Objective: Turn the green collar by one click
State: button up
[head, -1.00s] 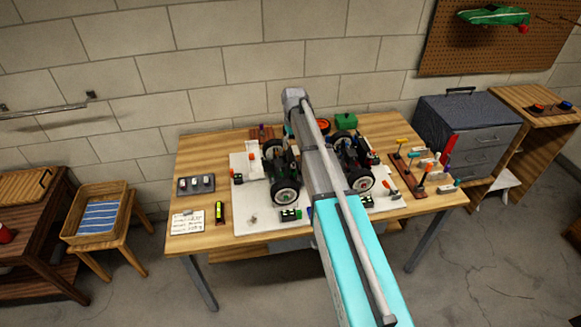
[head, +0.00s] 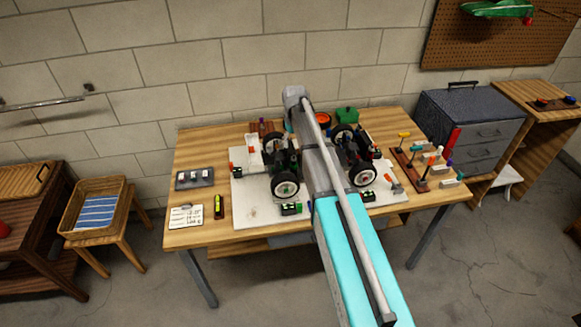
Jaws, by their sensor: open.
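The racecar stands in the middle of the worktable, with black wheels and white hubs. Its left part (head: 284,166) and right part (head: 358,152) show on either side of my arm, which covers its middle. Small green bits show on the car and on the black blocks at its wheels, but I cannot tell which, if any, is the green collar. My gripper is hidden behind my arm, so its place relative to the car cannot be seen.
The car is on a white mat (head: 245,205) on the wooden table (head: 200,150). A rack of coloured-handled tools (head: 411,170) stands at the right. A grey tray (head: 195,179), a note card (head: 186,216) and a yellow-black item (head: 219,206) lie at the left. A grey drawer cabinet (head: 470,120) stands beyond.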

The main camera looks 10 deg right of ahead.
aim_at(294, 158)
jog(key=shift+f+b, duration=5.15)
jog(key=shift+f, duration=0.3)
